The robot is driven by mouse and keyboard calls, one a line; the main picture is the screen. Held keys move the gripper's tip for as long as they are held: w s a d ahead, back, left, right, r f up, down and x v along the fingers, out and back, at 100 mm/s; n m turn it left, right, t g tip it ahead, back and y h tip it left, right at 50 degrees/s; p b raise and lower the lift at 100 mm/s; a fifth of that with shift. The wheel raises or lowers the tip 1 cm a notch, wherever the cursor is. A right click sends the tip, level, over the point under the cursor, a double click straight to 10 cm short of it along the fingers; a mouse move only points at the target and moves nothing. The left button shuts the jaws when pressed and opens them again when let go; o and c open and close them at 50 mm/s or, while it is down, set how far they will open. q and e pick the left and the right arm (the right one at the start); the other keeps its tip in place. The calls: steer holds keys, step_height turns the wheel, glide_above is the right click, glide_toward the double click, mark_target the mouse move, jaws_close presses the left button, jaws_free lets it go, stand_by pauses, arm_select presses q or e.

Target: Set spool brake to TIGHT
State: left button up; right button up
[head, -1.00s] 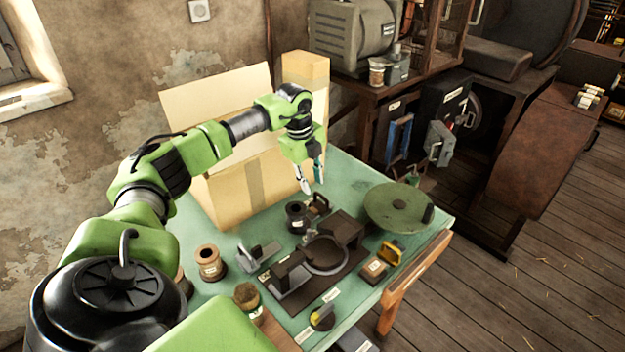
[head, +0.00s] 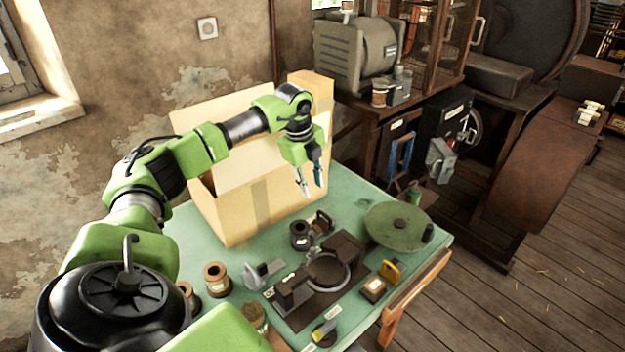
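A dark spool (head: 300,234) stands on the green workbench (head: 350,205) with a small brown bracket-like part (head: 321,222) beside it. I cannot tell for sure which part is the spool brake, and no TIGHT mark is readable. My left gripper (head: 311,184) hangs above the back of the bench, in front of the cardboard box. Its two fingers point down and are apart, with nothing seen between them. It is above and clear of the dark spool. My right gripper is not in view.
A dark press base with a ring (head: 327,271) sits mid-bench. A green disc (head: 398,227) with a dark knob is right of it. An open cardboard box (head: 235,205) fills the back left.

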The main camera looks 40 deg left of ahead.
arm_select(q)
steer(key=shift+s+r+p, duration=0.25)
steer(key=shift+r+p, duration=0.4)
steer(key=shift+r, duration=0.6)
step_height(320, 180, up, 12)
steer(key=s, duration=0.2)
steer(key=shift+s+f, duration=0.15)
steer(key=shift+s, duration=0.05)
steer(key=shift+a, duration=0.1)
